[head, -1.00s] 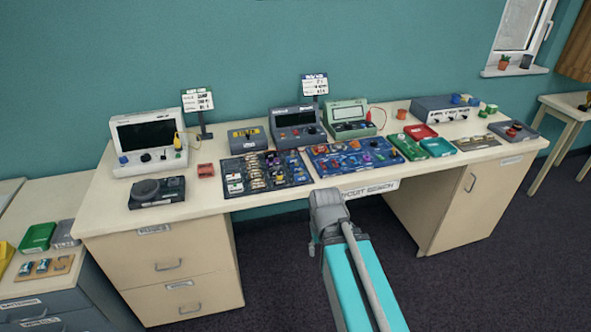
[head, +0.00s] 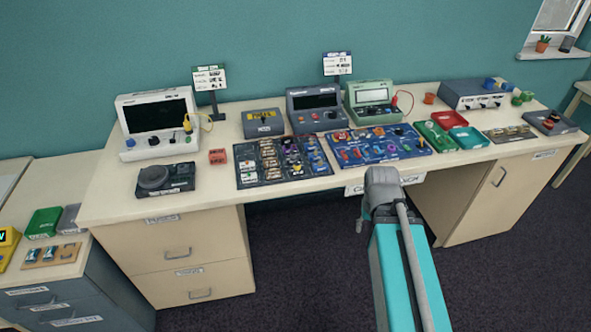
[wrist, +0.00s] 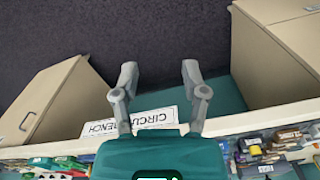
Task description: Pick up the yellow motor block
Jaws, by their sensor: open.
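I cannot single out a yellow motor block with certainty. A dark parts board (head: 243,183) on the bench holds several small cream, yellowish and purple parts. Beside it, a blue parts board (head: 424,150) holds orange, red and purple parts. My gripper (wrist: 159,67) is open and empty in the wrist view, its two fingers wide apart over the dark floor and the bench's front edge. In the head view my arm reaches to the bench front below the blue board, and its fingertips cannot be made out there.
The bench (head: 110,200) carries instruments along the back and a dark dial unit (head: 165,178) at the left. Red (head: 471,138) and green trays lie at the right. A sign (wrist: 158,119) hangs on the bench front. A grey cabinet (head: 100,290) stands at far left.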

